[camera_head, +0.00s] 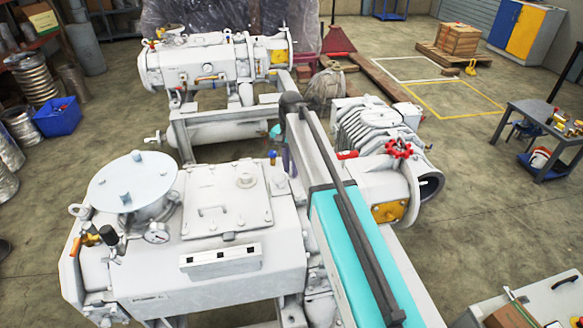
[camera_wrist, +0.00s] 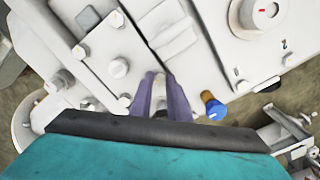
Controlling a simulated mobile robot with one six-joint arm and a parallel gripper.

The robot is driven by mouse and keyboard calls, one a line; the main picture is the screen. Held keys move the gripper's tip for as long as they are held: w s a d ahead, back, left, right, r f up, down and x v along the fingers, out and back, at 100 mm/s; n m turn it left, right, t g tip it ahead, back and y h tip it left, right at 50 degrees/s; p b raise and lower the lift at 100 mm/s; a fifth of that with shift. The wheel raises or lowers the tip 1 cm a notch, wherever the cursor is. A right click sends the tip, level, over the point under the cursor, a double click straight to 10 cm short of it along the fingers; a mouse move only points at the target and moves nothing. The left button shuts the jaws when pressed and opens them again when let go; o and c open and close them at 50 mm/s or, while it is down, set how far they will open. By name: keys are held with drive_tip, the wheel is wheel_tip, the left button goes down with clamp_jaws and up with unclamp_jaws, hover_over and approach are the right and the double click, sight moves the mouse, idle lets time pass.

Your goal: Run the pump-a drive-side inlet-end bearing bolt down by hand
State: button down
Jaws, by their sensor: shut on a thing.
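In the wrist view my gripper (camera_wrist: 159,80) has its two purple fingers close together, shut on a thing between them. Only a small pale part of it shows, and I take it for the bearing bolt; its head and thread are mostly hidden by the fingers. The fingertips are against or just above the white pump casing (camera_wrist: 185,65), and I cannot tell whether the bolt is seated. Other pale bolt heads (camera_wrist: 119,68) sit on the casing left of the fingers. In the head view my arm hides the fingertips.
A blue-capped fitting (camera_wrist: 213,106) stands close right of my fingers. In the head view, a pump with a red handwheel (camera_head: 399,148) is right of my arm, and a large white housing (camera_head: 215,280) is at front left. Open floor (camera_head: 480,150) lies to the right.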

drive_tip(key=shift+w+m, duration=0.1)
drive_tip(key=shift+m, duration=0.2)
drive_tip(key=shift+r, duration=0.1)
drive_tip(key=c, duration=1.7)
unclamp_jaws()
drive_tip(key=shift+o, duration=0.2)
wheel_tip(320, 180, up, 14)
drive_tip(key=b, duration=0.2)
drive_tip(key=shift+b, duration=0.4)
drive_tip(key=shift+f, duration=0.2)
